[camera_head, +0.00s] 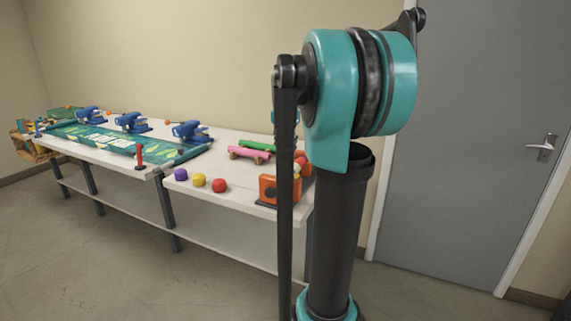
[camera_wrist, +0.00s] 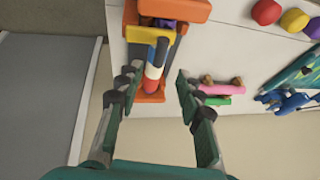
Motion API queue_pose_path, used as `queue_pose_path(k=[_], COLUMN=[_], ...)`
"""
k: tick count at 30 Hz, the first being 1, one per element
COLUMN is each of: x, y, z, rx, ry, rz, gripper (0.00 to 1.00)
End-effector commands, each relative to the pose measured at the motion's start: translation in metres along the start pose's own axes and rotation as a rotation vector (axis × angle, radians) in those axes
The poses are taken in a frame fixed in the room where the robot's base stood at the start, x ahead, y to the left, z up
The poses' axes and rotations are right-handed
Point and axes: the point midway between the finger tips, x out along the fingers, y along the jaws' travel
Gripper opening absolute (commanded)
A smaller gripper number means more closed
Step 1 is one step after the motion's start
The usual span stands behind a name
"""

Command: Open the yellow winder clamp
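The orange winder (camera_wrist: 150,97) is at the upper middle of the wrist view, with a yellow bar-like part (camera_wrist: 148,36) across it that looks like the clamp. A striped roll (camera_wrist: 152,72) in white, red and blue lies just below the yellow part. I cannot tell the clamp's state. My gripper (camera_wrist: 156,82) is open and empty, its two fingers spread either side of the winder in the picture, with no contact visible. In the head view the orange winder (camera_head: 267,190) stands at the table's right end, partly hidden by my arm; the clamp is not clear there.
Red (camera_head: 219,185), yellow (camera_head: 199,180) and purple (camera_head: 181,174) buttons sit along the white table's front edge. Pink (camera_head: 249,153) and green (camera_head: 258,146) rollers lie behind. Blue machines (camera_head: 131,122) stand farther left. A grey door (camera_head: 470,130) is at right. Floor before the table is clear.

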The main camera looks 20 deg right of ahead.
Motion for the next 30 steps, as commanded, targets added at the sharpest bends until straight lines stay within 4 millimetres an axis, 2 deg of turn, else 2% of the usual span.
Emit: queue_pose_path(k=[9,15,21,28,30], x=[0.062,0.088,0.098,0.099,0.099], y=[0.0,0.0,0.0,0.0,0.0], z=[0.0,0.0,0.0,0.0,0.0], rx=[0.0,0.0,0.0,0.0,0.0], ry=[0.0,0.0,0.0,0.0,0.0], rz=[0.0,0.0,0.0,0.0,0.0], gripper=[0.37,0.37,0.37,0.37,0.3])
